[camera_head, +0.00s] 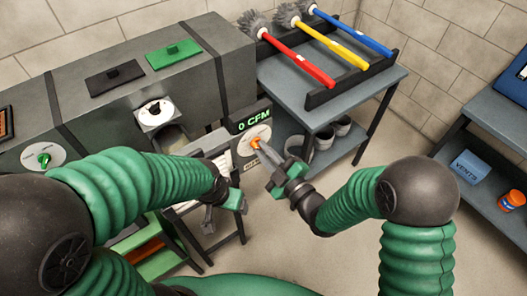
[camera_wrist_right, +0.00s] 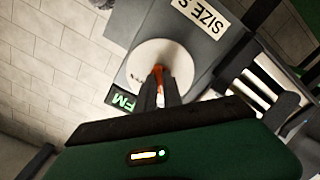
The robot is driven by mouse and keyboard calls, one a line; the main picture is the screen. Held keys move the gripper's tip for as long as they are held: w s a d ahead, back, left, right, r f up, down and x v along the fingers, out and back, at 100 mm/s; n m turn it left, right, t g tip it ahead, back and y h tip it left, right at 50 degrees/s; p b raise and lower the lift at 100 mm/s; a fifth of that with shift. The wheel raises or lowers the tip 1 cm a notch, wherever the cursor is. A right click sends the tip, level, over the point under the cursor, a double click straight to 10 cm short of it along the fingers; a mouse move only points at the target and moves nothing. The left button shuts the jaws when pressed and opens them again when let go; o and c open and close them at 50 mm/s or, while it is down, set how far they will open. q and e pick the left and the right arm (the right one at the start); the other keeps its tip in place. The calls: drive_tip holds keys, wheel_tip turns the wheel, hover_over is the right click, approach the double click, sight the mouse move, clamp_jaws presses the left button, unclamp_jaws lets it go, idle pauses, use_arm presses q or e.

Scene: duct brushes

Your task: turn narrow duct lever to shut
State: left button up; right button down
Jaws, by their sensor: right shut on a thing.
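The narrow duct lever (camera_head: 256,143) is orange and sits on a round white dial (camera_head: 248,134) on the small end of the grey duct. In the right wrist view the lever (camera_wrist_right: 158,70) stands in front of its white dial (camera_wrist_right: 146,58). My right gripper (camera_head: 268,158) is shut on the lever, with its fingertips (camera_wrist_right: 158,88) hiding much of it. A display (camera_head: 254,117) above the dial reads 0 CFM in green. My left gripper (camera_head: 228,204) hangs left of the lever, apart from it; its jaw opening is unclear.
A green lever on a white dial (camera_head: 43,157) is at the left. Red (camera_head: 304,62), yellow (camera_head: 335,46) and blue (camera_head: 352,32) brushes lie on a rack on the table (camera_head: 340,92). A shelf at the right holds a blue box (camera_head: 470,166) and an orange jar (camera_head: 512,199).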

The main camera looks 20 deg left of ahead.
drive_tip(key=shift+s+f, duration=0.1)
drive_tip(key=shift+f, duration=0.1)
drive_tip(key=c, duration=1.7)
unclamp_jaws()
drive_tip(key=shift+c, duration=0.2)
drive_tip(key=shift+o, duration=1.3)
drive_tip(key=shift+r, duration=0.15)
drive_tip(key=shift+d, duration=0.15)
drive_tip(key=p+v, duration=0.7)
drive_tip(key=v, duration=0.9)
drive_tip(key=shift+s+d, duration=0.25)
